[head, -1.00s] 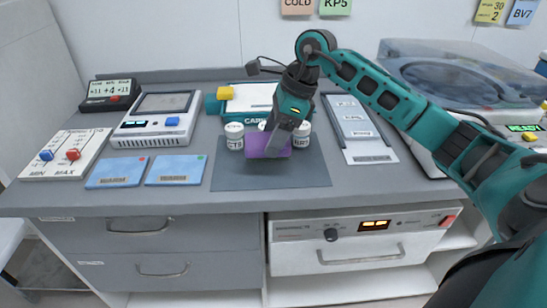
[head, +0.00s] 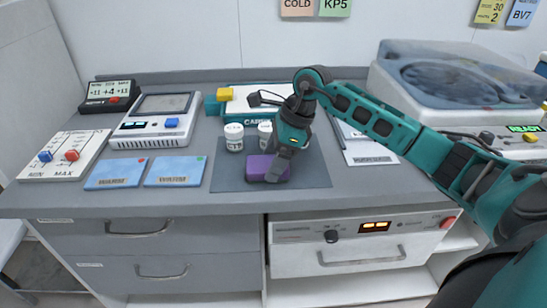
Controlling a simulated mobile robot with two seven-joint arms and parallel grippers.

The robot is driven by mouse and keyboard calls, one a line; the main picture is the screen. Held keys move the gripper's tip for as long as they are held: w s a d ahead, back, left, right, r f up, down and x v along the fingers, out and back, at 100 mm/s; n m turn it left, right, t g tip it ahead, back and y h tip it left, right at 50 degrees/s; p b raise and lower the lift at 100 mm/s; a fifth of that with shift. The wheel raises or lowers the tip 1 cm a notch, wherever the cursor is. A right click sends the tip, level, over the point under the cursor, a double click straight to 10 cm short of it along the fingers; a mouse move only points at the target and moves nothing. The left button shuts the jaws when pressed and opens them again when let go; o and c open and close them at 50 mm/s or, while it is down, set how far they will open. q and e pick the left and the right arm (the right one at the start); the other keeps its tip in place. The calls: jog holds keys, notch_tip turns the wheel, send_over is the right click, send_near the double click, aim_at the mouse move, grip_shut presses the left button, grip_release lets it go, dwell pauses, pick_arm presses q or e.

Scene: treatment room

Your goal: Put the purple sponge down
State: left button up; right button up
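The purple sponge (head: 259,168) is at the dark grey mat (head: 230,175) in the middle of the counter, low over it or resting on it; I cannot tell which. My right gripper (head: 277,168) reaches down from above right and is shut on the sponge. Its fingers cover the sponge's right part, and the far finger is hidden. My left gripper is not in view.
White jars (head: 234,137) stand behind the sponge at the mat's back edge, one partly behind my gripper. Two blue pads (head: 176,171) lie left of the mat. A clipboard (head: 368,146) lies to the right. The mat's front right is clear.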

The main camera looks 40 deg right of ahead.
jog(key=shift+o, duration=1.4)
jog(key=shift+r, duration=0.1)
jog(key=shift+r, duration=0.25)
jog(key=v, duration=1.1)
jog(key=shift+s+d+r, duration=0.15)
jog(key=shift+r, duration=0.15)
jog(key=shift+f, duration=0.1)
